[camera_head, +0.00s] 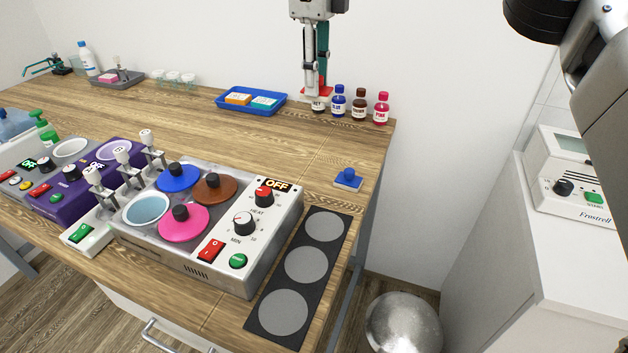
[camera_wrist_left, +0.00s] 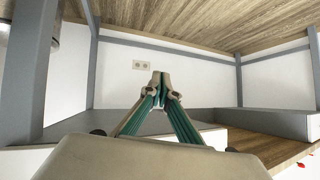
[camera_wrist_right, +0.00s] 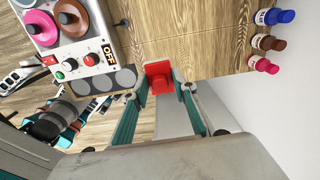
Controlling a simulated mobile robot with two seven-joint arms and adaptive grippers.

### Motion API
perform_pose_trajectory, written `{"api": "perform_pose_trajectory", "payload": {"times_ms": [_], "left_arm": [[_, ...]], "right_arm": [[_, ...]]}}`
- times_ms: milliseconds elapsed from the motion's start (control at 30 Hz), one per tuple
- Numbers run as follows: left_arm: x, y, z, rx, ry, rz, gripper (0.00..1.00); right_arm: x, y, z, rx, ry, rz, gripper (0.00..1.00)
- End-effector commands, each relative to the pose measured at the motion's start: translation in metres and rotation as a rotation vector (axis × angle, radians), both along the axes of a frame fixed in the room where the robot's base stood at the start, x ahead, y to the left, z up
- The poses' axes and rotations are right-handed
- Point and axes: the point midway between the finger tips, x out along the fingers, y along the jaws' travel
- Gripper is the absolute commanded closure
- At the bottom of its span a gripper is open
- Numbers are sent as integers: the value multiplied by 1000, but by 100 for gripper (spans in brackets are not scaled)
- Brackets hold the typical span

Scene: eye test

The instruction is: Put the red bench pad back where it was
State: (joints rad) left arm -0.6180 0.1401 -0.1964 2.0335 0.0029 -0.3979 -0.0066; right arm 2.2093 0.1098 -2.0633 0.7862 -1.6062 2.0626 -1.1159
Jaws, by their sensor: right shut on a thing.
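The red bench pad (camera_head: 318,92) is between the fingertips of my right gripper (camera_head: 316,88), at the back right of the bench in the head view. It partly covers the first bottle of a row there. In the right wrist view the red pad (camera_wrist_right: 158,70) sits between the two fingers of the right gripper (camera_wrist_right: 160,85), with a red grip block on it. My right gripper is shut on it. My left gripper (camera_wrist_left: 160,82) shows only in the left wrist view, with its fingertips together and nothing visible between them, below bench height.
Small bottles (camera_head: 338,101) stand along the back right edge. A blue pad (camera_head: 347,181) lies near the right edge. A heater unit (camera_head: 276,236) with coloured lids and a black strip with grey discs (camera_head: 326,228) fill the front. A blue tray (camera_head: 222,101) stands at the back. Bare wood lies between.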

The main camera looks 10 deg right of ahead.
Motion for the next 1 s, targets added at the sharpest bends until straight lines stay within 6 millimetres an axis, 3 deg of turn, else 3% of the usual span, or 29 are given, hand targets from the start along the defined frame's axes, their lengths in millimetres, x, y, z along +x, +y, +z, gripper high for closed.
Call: {"api": "perform_pose_trajectory", "payload": {"times_ms": [167,600,1000], "left_arm": [[-2,-1,-6,1,4,-3,100],[-8,6,-21,22,22,-2,100],[-7,6,-22,23,19,-2,100]], "right_arm": [[1,1,-25,0,6,-21,90],[0,2,-125,0,4,-18,90],[1,1,-159,0,2,-18,90]]}}
